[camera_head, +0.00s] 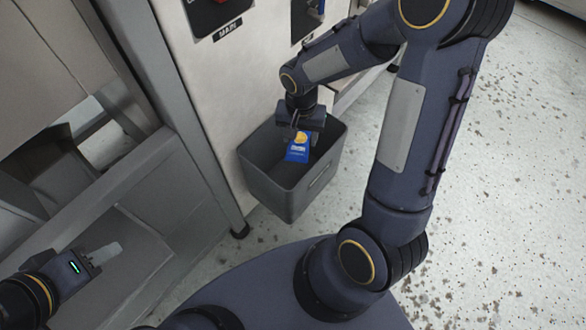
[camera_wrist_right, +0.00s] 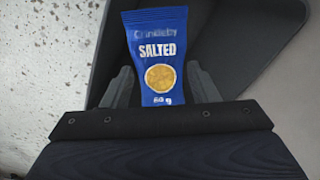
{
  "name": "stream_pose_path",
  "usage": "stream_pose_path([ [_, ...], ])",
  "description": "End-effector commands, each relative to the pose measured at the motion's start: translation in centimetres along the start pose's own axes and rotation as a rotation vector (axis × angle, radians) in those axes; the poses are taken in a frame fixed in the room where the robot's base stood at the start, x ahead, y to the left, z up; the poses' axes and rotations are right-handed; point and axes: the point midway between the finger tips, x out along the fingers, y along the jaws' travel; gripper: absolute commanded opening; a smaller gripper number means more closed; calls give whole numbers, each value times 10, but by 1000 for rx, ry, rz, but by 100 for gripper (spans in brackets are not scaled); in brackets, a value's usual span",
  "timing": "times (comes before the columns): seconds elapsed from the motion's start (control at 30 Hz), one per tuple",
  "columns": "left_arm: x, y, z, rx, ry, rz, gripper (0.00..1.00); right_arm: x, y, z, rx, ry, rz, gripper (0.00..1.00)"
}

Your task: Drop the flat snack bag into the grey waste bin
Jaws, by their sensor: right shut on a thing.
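The flat snack bag (camera_head: 298,150) is blue with a yellow round picture. In the right wrist view the bag (camera_wrist_right: 158,48) reads "SALTED" and sits between the two fingers. My right gripper (camera_head: 302,128) is shut on it and hangs over the open top of the grey waste bin (camera_head: 290,197). The bag appears within the bin's opening in the head view; its exact height against the rim is hard to tell. The bin wall (camera_wrist_right: 225,40) is behind the bag in the right wrist view. My left gripper (camera_head: 105,254) is at the lower left, away from the bin; its finger opening is unclear.
A pale cabinet (camera_head: 225,100) with a "MAIN" switch stands directly behind and left of the bin. Grey metal framework (camera_head: 130,190) fills the left side. The speckled floor (camera_head: 480,170) to the right is clear.

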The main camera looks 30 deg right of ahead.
Motion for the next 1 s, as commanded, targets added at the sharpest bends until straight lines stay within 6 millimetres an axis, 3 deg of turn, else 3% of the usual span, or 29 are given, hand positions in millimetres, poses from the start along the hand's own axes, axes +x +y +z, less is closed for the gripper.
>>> stream_pose_path([
  [0.1,-1,0,0,0,0,0,36,-1,0,0,0,0,0,31],
  [0.13,-1,0,0,0,0,0,36,-1,0,0,0,0,0,55],
  [0.33,-1,0,0,0,0,0,36,-1,0,0,0,0,0,79],
  [0.67,-3,1,-2,0,0,0,36,-7,0,0,1,1,-2,79],
  [1.0,-19,9,-10,0,0,0,36,-63,0,0,1,2,-2,79],
])
